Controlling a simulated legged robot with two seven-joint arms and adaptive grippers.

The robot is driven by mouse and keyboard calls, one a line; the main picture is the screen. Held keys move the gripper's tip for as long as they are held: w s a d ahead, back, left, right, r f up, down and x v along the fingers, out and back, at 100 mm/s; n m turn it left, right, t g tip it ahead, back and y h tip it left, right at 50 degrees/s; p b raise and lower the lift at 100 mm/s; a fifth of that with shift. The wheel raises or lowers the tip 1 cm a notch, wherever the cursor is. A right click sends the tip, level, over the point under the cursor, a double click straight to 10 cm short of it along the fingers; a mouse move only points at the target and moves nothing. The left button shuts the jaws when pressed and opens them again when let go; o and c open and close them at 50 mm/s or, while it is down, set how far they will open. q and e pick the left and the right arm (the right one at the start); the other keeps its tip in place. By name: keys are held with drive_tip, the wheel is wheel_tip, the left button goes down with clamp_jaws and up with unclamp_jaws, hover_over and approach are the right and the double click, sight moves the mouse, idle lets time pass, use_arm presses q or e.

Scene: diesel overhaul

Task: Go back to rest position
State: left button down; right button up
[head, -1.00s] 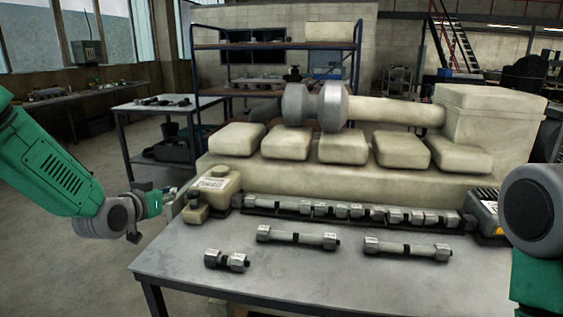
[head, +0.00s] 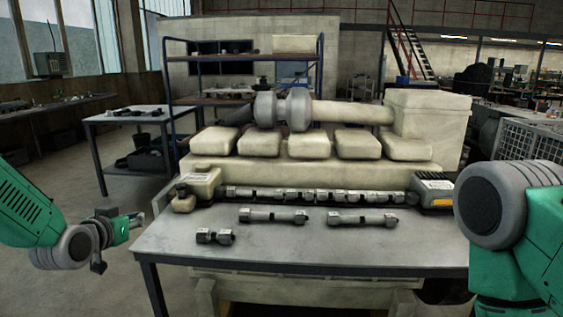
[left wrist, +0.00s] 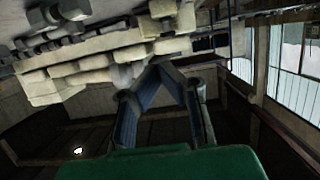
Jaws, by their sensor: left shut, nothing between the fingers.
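My left gripper (head: 135,221) is at the left in the head view, beside the left edge of the workbench and apart from it. It is shut and empty. Its fingers (left wrist: 160,70) show in the left wrist view, coming together at the tips. My right arm is at the right edge of the head view, over the right side of the bench; its gripper is out of the frame.
A cream engine (head: 310,170) stands behind. Floor at left is open.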

use_arm(q)
drive_tip(key=s+d+f+g, duration=0.3)
drive_tip(key=s+f, duration=0.6)
drive_tip(key=f, duration=0.2)
drive_tip(key=s+d+f+g, duration=0.35)
drive_tip(key=s+f, duration=0.45)
drive_tip(key=f, duration=0.3)
drive_tip(key=s+f+g, duration=0.3)
drive_tip(key=s+f, duration=0.1)
drive_tip(key=s, duration=0.9)
drive_tip(key=s+f+g+y+b, duration=0.1)
drive_tip(key=s+f+g, duration=0.3)
drive_tip(key=s, duration=1)
drive_tip(key=shift+s+f, duration=0.15)
drive_tip(key=shift+f, duration=0.45)
use_arm(e)
drive_tip(key=shift+w+f, duration=0.3)
drive_tip(key=shift+f, duration=0.5)
